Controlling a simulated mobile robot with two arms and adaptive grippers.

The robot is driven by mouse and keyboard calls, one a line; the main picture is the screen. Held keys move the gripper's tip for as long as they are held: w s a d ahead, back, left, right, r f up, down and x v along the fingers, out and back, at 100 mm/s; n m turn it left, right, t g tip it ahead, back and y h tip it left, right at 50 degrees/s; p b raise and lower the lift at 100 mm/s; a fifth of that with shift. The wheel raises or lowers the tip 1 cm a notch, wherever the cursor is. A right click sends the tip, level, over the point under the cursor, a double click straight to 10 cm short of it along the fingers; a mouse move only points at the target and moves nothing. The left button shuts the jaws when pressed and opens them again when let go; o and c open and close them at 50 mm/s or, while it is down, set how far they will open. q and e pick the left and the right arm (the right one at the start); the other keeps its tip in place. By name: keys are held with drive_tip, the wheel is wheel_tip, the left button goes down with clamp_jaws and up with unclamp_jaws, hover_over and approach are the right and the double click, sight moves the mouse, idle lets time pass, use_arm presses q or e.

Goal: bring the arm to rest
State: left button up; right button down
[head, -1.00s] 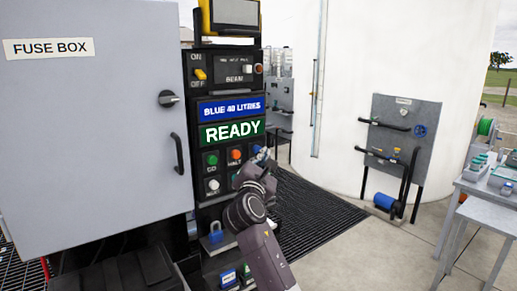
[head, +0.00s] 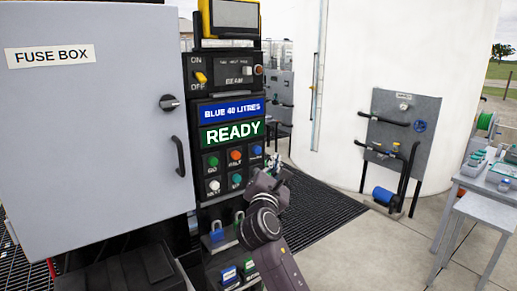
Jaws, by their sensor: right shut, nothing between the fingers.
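My right arm comes in from the bottom of the head view. Its gripper (head: 276,171) is shut and empty. It is in front of the lower right edge of the control panel (head: 228,107), just below the blue button (head: 256,150). I cannot tell whether it touches the panel. The panel's green display (head: 232,134) reads READY and the blue one (head: 231,111) reads BLUE 40 LITRES. My left gripper is not in view.
A grey fuse box (head: 85,130) with a handle stands close on the left. A black floor grating (head: 315,208) lies right of the panel. A pipe board (head: 403,140) and a grey table (head: 478,200) stand farther right, with open concrete between.

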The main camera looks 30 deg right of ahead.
idle(0.8)
drive_tip(key=s+a+f+m+g+y, duration=0.25)
drive_tip(key=s+f, duration=0.25)
drive_tip(key=f, duration=0.5)
drive_tip(key=s+a+f+m+g+y, duration=0.15)
drive_tip(key=s+a+f+m, duration=0.3)
drive_tip(key=f, duration=0.55)
drive_tip(key=s+a+f+m+g+y, duration=0.1)
drive_tip(key=s+a+f+m+y, duration=0.15)
drive_tip(key=s+f, duration=0.5)
drive_tip(key=s+a+f+m+g+y, duration=0.35)
drive_tip(key=s+a+f, duration=0.25)
drive_tip(key=s, duration=0.5)
drive_tip(key=s+a+f+m+g+y, duration=0.3)
drive_tip(key=s+a+f+m, duration=0.3)
drive_tip(key=s, duration=0.5)
wheel_tip(320, 180, down, 34)
drive_tip(key=s+g+b, duration=0.1)
drive_tip(key=s+b, duration=0.2)
drive_tip(key=b, duration=0.3)
drive_tip(key=s+d+f+b, duration=0.1)
drive_tip(key=s+f+b, duration=0.1)
drive_tip(key=s+f, duration=0.6)
drive_tip(key=s+d+f+n+g+b, duration=0.1)
drive_tip(key=s+f+b, duration=0.1)
drive_tip(key=s+f, duration=0.6)
wheel_tip(320, 180, down, 4)
drive_tip(key=shift+s+d, duration=0.35)
